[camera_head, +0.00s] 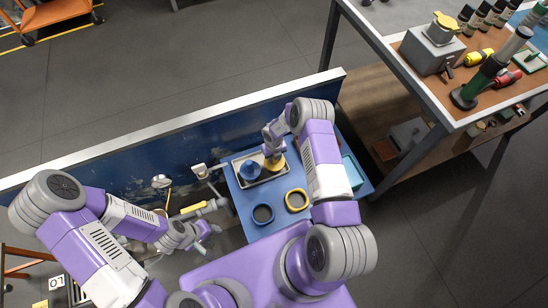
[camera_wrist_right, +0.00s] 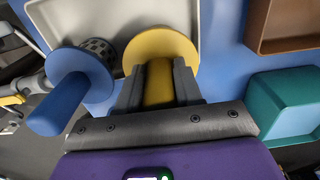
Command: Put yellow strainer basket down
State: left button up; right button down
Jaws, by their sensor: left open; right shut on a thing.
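My right gripper (camera_wrist_right: 158,85) is shut on the upright handle of the yellow strainer basket (camera_wrist_right: 160,50). Its round yellow flange overlaps the edge of the pale tray (camera_wrist_right: 205,20); its lower part is hidden, and I cannot tell whether it touches the tray. In the head view, the yellow strainer basket (camera_head: 275,163) shows partly below my right gripper (camera_head: 272,150), at the right part of the tray (camera_head: 264,180). A blue strainer basket (camera_head: 250,171) stands beside it on the left; its mesh shows in the wrist view. My left gripper (camera_head: 208,231) is open and empty, left of the blue table.
A blue-rimmed ring (camera_head: 263,214) and a yellow-rimmed ring (camera_head: 296,200) sit on the blue table (camera_head: 240,199) near me. A teal box (camera_wrist_right: 290,105) and a brown box (camera_wrist_right: 285,25) are to the right. A blue wall panel (camera_head: 150,165) runs behind; a workbench (camera_head: 400,65) stands at right.

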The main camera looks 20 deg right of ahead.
jog(key=shift+f, duration=0.15)
jog(key=c, duration=0.7)
grip_release()
jog(key=shift+c, duration=0.2)
